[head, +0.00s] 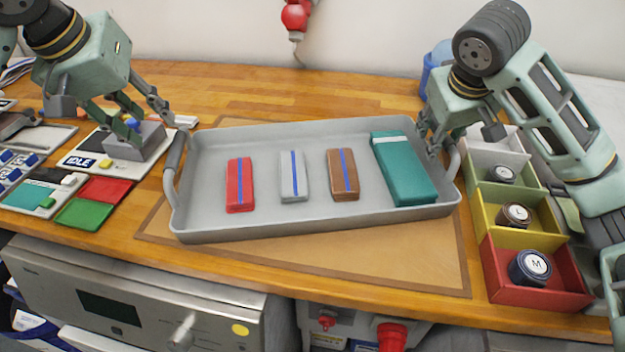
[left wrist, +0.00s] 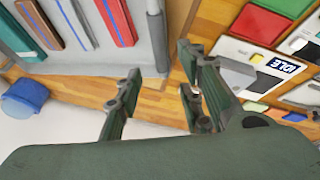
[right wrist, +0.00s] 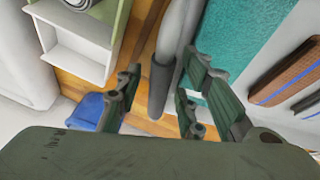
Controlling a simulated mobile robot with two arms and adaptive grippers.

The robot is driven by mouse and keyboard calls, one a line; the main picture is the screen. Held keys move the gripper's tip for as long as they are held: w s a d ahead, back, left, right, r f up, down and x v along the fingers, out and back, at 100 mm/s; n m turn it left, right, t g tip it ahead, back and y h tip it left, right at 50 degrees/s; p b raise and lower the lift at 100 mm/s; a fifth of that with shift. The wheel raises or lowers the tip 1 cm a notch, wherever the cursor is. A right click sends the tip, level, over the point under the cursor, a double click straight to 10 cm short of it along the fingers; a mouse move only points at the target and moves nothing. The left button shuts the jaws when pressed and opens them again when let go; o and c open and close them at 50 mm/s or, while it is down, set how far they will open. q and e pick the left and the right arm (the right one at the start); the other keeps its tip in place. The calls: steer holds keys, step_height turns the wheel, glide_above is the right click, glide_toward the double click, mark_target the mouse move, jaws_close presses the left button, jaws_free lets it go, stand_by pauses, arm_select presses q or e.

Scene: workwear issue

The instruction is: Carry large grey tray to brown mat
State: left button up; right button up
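The large grey tray (head: 330,220) lies over the brown mat (head: 330,265), turned slightly relative to it; mat shows along the front and left. I cannot tell whether it touches the mat all round. It holds a red bundle (head: 240,185), a grey bundle (head: 293,176), a brown bundle (head: 342,174) and a teal box (head: 402,170). My left gripper (head: 152,122) is open and empty, behind and left of the left handle (head: 174,150). My right gripper (head: 437,142) is open at the tray's right end, its fingers either side of the right handle's dark grip (right wrist: 160,88).
Left are an IDLE panel (head: 85,155), a grey block (head: 135,140), and red and green pads (head: 85,212). A blue container (head: 437,60) stands behind right. Wood behind the tray is clear.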

steer(key=shift+r, duration=0.1)
arm_select(q)
steer(key=shift+v, duration=1.15)
arm_select(e)
steer(key=v, duration=1.1)
steer(key=shift+s+r, duration=0.2)
steer(key=shift+r, duration=0.1)
